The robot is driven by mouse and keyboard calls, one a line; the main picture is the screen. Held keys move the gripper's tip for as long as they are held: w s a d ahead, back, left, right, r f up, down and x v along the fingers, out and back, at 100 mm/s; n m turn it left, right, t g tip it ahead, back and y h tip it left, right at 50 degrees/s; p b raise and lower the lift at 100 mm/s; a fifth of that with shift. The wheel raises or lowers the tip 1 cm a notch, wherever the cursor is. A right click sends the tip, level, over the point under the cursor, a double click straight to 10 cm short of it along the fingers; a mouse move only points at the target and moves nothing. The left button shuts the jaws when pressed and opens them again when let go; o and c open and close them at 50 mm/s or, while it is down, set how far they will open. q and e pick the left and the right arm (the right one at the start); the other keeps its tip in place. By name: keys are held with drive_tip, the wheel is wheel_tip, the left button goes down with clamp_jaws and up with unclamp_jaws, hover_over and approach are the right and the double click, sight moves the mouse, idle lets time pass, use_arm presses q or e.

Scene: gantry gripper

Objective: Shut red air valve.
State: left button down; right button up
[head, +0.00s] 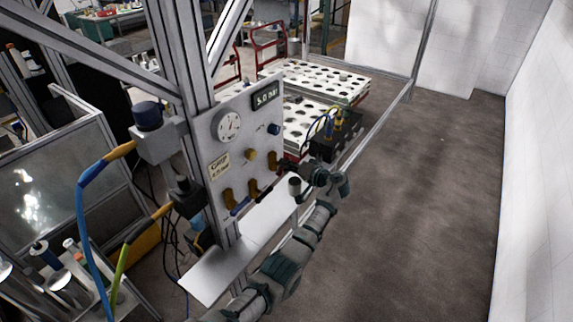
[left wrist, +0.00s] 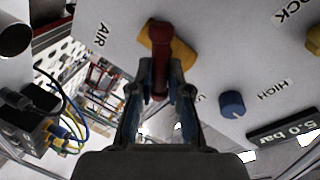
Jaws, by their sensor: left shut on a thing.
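The air valve shows in the left wrist view beside the "AIR" label, with a brass-yellow body (left wrist: 180,52) and a red handle (left wrist: 160,42). The handle runs from the valve body down between my fingers. My left gripper (left wrist: 160,92) is shut on this red handle. In the head view my left gripper (head: 287,168) reaches the right edge of the grey panel (head: 212,160), at the brass valve body (head: 272,159). The handle is mostly hidden there by the gripper. My right gripper is not in view.
The panel carries a round gauge (head: 228,126), a "5.0 bar" display (head: 265,95), a blue knob (head: 274,129), a yellow knob (head: 250,154) and further brass valves below. A white shelf (head: 240,248) sits under it. Black connectors with cables (left wrist: 38,122) stand beside the panel. Open floor lies right.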

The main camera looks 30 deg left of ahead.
use_arm(q)
drive_tip(key=m, duration=0.1)
drive_tip(key=m+g, duration=0.1)
drive_tip(key=m, duration=0.3)
drive_tip(key=shift+w+d+f, duration=0.1)
drive_tip(key=shift+w, duration=0.2)
drive_tip(key=shift+m, duration=0.3)
drive_tip(key=c, duration=1.1)
unclamp_jaws()
drive_tip(key=shift+w+f, duration=0.1)
drive_tip(key=shift+f, duration=0.05)
drive_tip(key=shift+g, duration=0.3)
drive_tip(key=v, duration=1.2)
drive_tip(key=shift+w+d+f, duration=0.1)
drive_tip(key=shift+w, duration=0.15)
drive_tip(key=shift+f, duration=0.1)
